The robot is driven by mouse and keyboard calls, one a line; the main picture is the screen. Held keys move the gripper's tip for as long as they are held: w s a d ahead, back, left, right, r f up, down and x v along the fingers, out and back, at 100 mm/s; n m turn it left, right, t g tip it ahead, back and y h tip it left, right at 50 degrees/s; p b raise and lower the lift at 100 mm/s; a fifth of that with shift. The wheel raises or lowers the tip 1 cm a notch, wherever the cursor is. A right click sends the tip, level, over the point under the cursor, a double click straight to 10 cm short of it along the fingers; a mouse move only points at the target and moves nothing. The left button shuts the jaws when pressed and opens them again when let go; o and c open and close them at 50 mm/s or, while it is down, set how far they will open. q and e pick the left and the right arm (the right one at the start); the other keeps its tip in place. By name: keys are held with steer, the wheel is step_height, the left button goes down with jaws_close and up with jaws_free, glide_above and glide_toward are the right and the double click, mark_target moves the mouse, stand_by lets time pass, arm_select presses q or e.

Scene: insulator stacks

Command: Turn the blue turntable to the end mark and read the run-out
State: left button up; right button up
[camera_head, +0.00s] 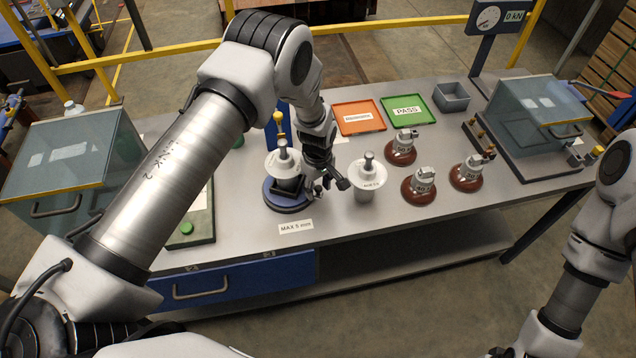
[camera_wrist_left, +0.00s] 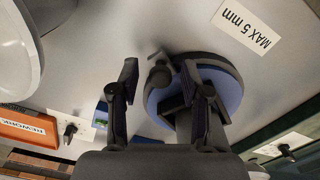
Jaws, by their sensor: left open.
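The blue turntable (camera_head: 287,203) sits on the bench and carries a white insulator (camera_head: 283,161) with a grey cap. Its blue edge also shows in the left wrist view (camera_wrist_left: 232,82). A dark knob (camera_wrist_left: 160,76) stands at the turntable's edge, between the fingertips in that picture. My left gripper (camera_head: 331,186) is open at the turntable's right side; its fingertips also show in the wrist view (camera_wrist_left: 159,72). Whether a finger touches the knob I cannot tell. A yellow-topped gauge (camera_head: 279,122) stands behind the insulator, its reading not legible. My right gripper is out of view.
A second white insulator (camera_head: 368,181) stands close right of my gripper. Several brown-based parts (camera_head: 401,152) stand farther right. An orange tray (camera_head: 358,118), a green PASS tray (camera_head: 407,109) and a grey bin (camera_head: 451,97) lie behind. A MAX 5 mm label (camera_head: 296,227) lies in front.

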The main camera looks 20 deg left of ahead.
arm_select(q)
jaws_close()
stand_by(0.3)
steer(key=shift+w+f+n+b, duration=0.15)
steer(key=shift+w+n+b, duration=0.6)
steer(key=shift+b, duration=0.7)
steer(key=n+b, duration=0.1)
steer(key=w+n+b, duration=0.1)
steer(key=shift+w+a+n+b, duration=0.2)
steer(key=shift+a+n+b, duration=0.15)
steer(key=shift+b, duration=0.05)
steer(key=shift+w+a+n+b, duration=0.35)
steer(key=shift+w+n+b, duration=0.2)
steer(key=shift+n+b, duration=0.25)
steer(key=shift+w+a+n+b, duration=0.3)
steer(key=shift+w+n+b, duration=0.25)
steer(key=shift+n, duration=0.35)
steer(key=shift+w+a+n+b, duration=0.55)
steer(key=shift+a+n+b, duration=0.1)
steer(key=shift+n, duration=0.55)
steer(key=shift+w+a+n+b, duration=0.35)
steer(key=shift+a+n, duration=0.25)
steer(key=shift+n, duration=0.3)
steer(key=shift+a+r, duration=0.1)
steer(key=shift+r, duration=0.1)
